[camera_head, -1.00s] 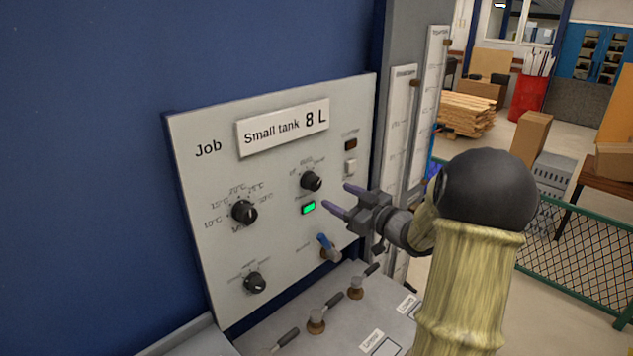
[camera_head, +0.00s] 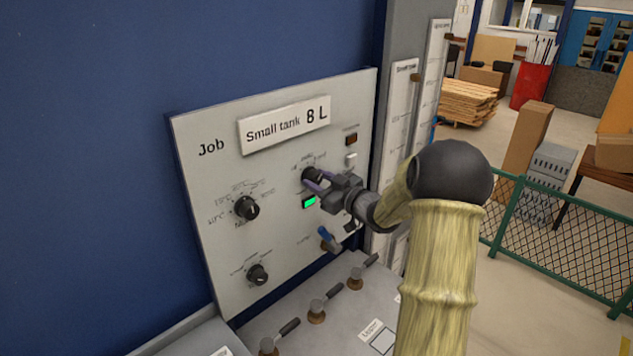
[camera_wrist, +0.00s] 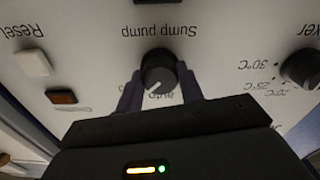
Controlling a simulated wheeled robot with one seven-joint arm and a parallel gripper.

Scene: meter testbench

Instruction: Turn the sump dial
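The sump dial (camera_head: 310,174) is a round black knob on the pale panel, above a lit green rectangle. In the wrist view the knob (camera_wrist: 158,72) sits by an upside-down "Sump pump" label, and its white pointer mark points down and slightly left. My gripper (camera_head: 317,181) is at the dial. In the wrist view my gripper's fingers (camera_wrist: 160,92) stand on either side of the knob, spread apart. I cannot tell whether they touch it. The scale text is partly hidden between the fingers.
The panel (camera_head: 210,180) also bears a temperature dial (camera_head: 246,208), a lower dial (camera_head: 258,275), a blue-handled lever (camera_head: 328,239) below my gripper, and a white reset button (camera_head: 351,159). Several levers stand on the ledge below. A green mesh fence (camera_head: 560,240) is at right.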

